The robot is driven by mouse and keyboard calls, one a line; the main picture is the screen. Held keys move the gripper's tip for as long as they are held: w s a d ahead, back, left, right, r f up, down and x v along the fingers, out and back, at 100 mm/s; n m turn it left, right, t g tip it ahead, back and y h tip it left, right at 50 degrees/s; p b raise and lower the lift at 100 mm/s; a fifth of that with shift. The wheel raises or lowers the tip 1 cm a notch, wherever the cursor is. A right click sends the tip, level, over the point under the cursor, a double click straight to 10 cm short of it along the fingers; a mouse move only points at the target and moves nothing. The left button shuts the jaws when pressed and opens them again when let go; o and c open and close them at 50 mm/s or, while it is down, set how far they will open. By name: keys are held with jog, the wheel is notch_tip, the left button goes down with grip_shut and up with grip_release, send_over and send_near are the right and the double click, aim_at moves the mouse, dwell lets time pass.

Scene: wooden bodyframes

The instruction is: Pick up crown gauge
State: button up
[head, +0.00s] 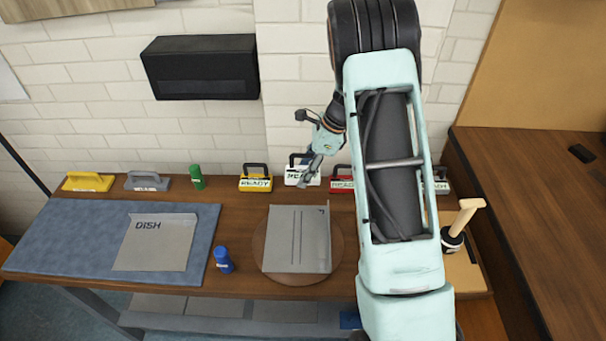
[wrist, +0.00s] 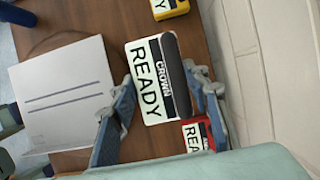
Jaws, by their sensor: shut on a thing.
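The crown gauge (head: 300,178) is a white block with a dark handle and a READY label, near the wall at the back of the bench in the head view. In the wrist view the crown gauge (wrist: 147,88) shows the words CROWN and READY, with its dark handle along the right side. My gripper (head: 308,172) reaches down to it from the right. In the wrist view my gripper (wrist: 162,82) has one blue-grey finger on each side of the gauge and is shut on it. The exact contact is partly hidden, and I cannot tell whether the gauge is clear of the bench.
A yellow READY gauge (head: 256,178) stands left of it and a red one (head: 341,181) close on the right. A grey plate (head: 310,240) lies on a round board in front. A green bottle (head: 197,177) and blue bottle (head: 223,260) stand left. The brick wall is behind.

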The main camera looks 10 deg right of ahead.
jog(key=s+r+b, duration=0.1)
jog(key=s+r, duration=0.4)
jog(key=s, duration=0.5)
jog(key=shift+r, duration=0.25)
